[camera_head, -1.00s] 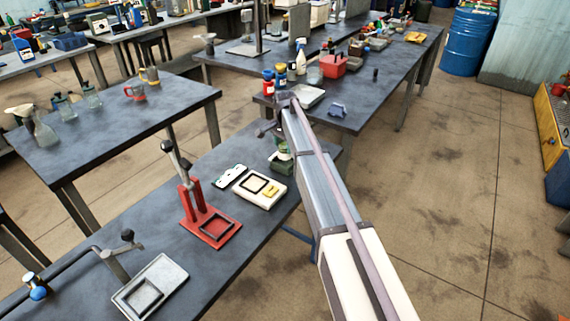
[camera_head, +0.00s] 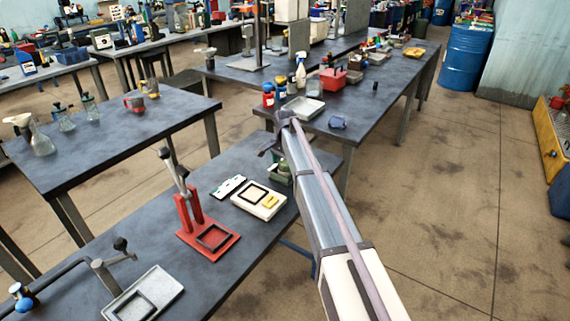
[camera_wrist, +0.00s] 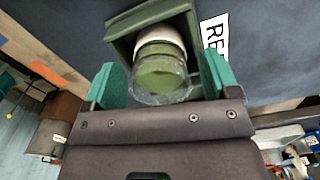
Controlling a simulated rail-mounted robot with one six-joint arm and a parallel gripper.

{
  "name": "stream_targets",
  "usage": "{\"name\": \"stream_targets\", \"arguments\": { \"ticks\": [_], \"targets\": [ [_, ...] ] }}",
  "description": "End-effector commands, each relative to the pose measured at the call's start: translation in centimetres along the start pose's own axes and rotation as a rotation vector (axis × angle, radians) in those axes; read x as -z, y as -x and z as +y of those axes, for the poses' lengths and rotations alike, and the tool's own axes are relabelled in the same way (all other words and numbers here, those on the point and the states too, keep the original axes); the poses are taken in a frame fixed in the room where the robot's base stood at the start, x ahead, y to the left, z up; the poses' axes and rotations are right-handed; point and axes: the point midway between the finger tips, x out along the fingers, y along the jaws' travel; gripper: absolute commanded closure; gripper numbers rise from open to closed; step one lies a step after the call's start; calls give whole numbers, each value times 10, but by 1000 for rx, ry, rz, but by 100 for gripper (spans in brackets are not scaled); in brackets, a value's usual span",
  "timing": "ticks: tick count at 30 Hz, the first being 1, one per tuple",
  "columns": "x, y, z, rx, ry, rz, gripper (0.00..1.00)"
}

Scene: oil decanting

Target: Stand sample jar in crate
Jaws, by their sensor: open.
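The sample jar (camera_wrist: 160,76) is clear glass with green contents and a whitish band, seen close up in the wrist view. It is within the outline of the dark green crate (camera_wrist: 122,46), whose walls show around its far side. My gripper (camera_wrist: 162,68) is open, with one teal finger on each side of the jar and visible gaps between. In the head view the small green crate (camera_head: 283,178) stands at the right edge of the near bench, under my gripper (camera_head: 272,150). The jar's near end and its contact with the crate floor are hard to tell.
A white label (camera_wrist: 214,38) with black letters lies beside the crate. On the near bench are a cream tray (camera_head: 250,204) with a yellow item, a red stand (camera_head: 205,235) and a grey tray (camera_head: 140,298). Bare bench top lies behind the red stand.

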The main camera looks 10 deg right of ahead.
Motion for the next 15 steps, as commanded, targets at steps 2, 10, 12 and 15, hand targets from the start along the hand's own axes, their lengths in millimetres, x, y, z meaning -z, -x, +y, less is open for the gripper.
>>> {"name": "stream_targets", "arguments": {
  "ticks": [2, 10, 12, 15],
  "targets": [
    [0, 0, 0, 0, 0, 0, 18],
    [0, 22, 0, 0, 0, 0, 18],
    [0, 38, 0, 0, 0, 0, 18],
    [0, 66, 0, 0, 0, 0, 18]
  ]
}}
